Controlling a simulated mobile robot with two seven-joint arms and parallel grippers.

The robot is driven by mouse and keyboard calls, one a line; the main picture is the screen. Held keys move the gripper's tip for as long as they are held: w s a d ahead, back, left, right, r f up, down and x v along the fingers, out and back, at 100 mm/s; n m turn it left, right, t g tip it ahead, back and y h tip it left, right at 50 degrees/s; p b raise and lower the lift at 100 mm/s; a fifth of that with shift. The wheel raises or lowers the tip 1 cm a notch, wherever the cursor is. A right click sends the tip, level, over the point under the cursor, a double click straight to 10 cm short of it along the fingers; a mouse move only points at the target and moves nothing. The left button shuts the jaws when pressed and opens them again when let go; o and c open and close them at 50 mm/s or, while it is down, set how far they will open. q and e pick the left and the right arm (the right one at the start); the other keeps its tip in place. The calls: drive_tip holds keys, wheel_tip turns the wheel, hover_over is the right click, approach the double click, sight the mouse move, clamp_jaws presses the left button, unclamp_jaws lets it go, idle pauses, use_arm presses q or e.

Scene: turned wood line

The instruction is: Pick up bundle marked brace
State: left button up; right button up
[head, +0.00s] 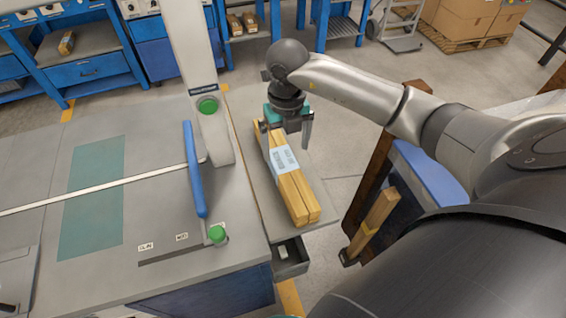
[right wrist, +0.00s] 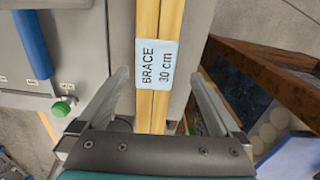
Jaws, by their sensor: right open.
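The bundle marked brace (head: 294,190) is a set of long pale wood strips with a white label around it. It lies on a narrow grey shelf at the right side of the machine table in the head view. In the right wrist view the bundle (right wrist: 147,108) runs between the fingers, and its label reads "BRACE 30 cm". My right gripper (head: 289,130) is open over the bundle's far part, with a finger on either side in the wrist view (right wrist: 160,80). I cannot tell the exact height gap. My left gripper is not in view.
The grey machine table (head: 165,215) with a blue handle (head: 194,170) and green knobs stands left of the bundle. A small open drawer (head: 290,260) is below the shelf's near end. A brown wooden frame (head: 375,180) stands to the right. Blue workbenches (head: 85,70) line the back.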

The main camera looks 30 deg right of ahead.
sight(283, 159)
drive_tip(key=shift+w+a+f+b, duration=0.1)
drive_tip(key=shift+a+f+b, duration=0.1)
drive_tip(key=shift+f, duration=1.2)
drive_tip(key=shift+a+f+b, duration=0.15)
drive_tip(key=shift+f, duration=1.2)
drive_tip(key=shift+c, duration=0.2)
drive_tip(key=shift+r, duration=0.1)
clamp_jaws()
drive_tip(key=shift+w, duration=0.1)
